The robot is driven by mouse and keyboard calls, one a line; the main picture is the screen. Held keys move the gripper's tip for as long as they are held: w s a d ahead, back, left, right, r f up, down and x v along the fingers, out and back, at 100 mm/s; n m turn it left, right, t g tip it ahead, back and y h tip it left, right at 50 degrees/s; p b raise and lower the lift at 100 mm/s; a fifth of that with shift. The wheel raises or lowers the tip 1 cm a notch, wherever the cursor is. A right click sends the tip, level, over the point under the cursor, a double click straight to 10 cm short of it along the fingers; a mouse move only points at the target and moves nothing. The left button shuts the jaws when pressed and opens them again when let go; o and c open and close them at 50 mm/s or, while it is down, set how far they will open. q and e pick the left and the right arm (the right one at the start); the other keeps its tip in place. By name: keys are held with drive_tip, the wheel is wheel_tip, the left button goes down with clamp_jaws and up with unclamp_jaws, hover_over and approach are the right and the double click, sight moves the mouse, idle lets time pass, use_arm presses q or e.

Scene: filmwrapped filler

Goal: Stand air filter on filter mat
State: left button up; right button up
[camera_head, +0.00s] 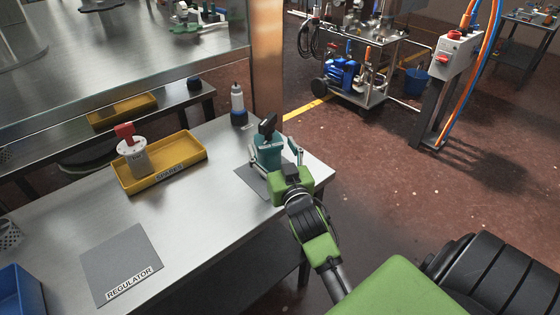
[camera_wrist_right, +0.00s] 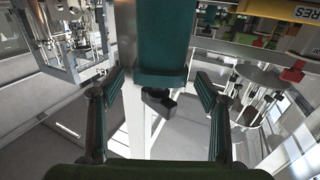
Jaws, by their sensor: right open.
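A teal unit with a black top (camera_head: 268,146), which appears to be the air filter, stands upright at the far right corner of the metal table. It appears to be on a grey mat (camera_head: 250,179), whose label is hidden; its base is hidden behind my gripper. My right gripper (camera_head: 275,156) is open, with a finger on either side of the unit. In the right wrist view the teal body (camera_wrist_right: 162,40) and its black part (camera_wrist_right: 158,101) lie between the spread fingers, with gaps on both sides. My left gripper is out of view.
A white bottle with a dark base (camera_head: 238,104) stands behind. The REGULATOR mat (camera_head: 122,262) is bare. A blue bin (camera_head: 18,292) sits front left. The table centre is clear.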

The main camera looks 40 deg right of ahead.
drive_tip(key=p+v, duration=0.1)
drive_tip(key=v, duration=0.7)
drive_tip(key=shift+s, duration=0.35)
